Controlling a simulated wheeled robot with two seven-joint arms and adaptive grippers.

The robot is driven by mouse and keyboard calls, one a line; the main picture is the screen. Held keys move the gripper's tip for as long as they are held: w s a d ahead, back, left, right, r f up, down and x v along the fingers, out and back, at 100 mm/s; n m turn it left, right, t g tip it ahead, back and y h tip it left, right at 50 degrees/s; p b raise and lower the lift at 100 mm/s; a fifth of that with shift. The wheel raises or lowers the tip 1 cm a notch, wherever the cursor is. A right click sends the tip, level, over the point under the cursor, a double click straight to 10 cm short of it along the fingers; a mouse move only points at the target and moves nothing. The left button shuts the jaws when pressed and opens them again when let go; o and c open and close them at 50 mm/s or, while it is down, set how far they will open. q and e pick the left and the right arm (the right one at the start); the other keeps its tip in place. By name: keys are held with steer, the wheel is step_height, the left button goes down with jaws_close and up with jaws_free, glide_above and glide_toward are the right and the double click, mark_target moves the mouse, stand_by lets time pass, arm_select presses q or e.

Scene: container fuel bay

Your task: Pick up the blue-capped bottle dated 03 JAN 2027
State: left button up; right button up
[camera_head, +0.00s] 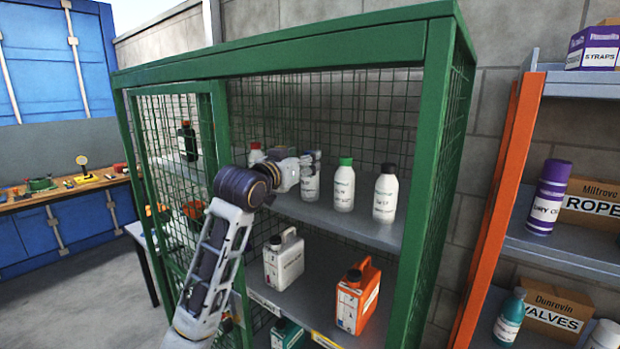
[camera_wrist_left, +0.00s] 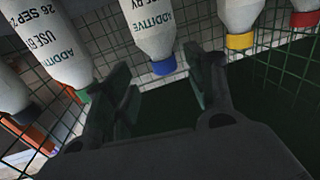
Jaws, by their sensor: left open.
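In the wrist view a white bottle with a blue cap (camera_wrist_left: 165,66) appears upside down, between the open fingers of my left gripper (camera_wrist_left: 163,88). Its label shows ADDITIVE and part of USE BY; the date is out of frame. In the head view this bottle (camera_head: 311,180) stands on the cage's upper shelf, partly hidden by my left gripper (camera_head: 302,168). The gripper reaches in at the cage's open front, close to the bottle; I cannot tell whether they touch. My right gripper is not in view.
The green mesh cage (camera_head: 437,130) surrounds the shelf (camera_head: 300,208). Neighbouring bottles have a green cap (camera_head: 345,162), a black cap (camera_head: 388,168) and a red cap (camera_head: 255,146); a yellow cap (camera_wrist_left: 240,41) shows in the wrist view. Jerrycans (camera_head: 357,297) stand below.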

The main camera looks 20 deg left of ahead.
mark_target(310, 151)
arm_select(q)
steer(key=shift+w, duration=0.2)
stand_by(0.3)
steer(key=shift+w+r+p, duration=0.2)
steer(key=shift+w+p, duration=0.7)
steer(key=shift+w, duration=0.55)
steer(key=shift+w+d+f+p, duration=0.1)
steer(key=shift+w+d+p, duration=0.05)
steer(key=shift+w, duration=0.4)
steer(key=shift+w+d+p, duration=0.15)
steer(key=shift+w, duration=0.4)
steer(key=shift+c, duration=0.5)
jaws_close()
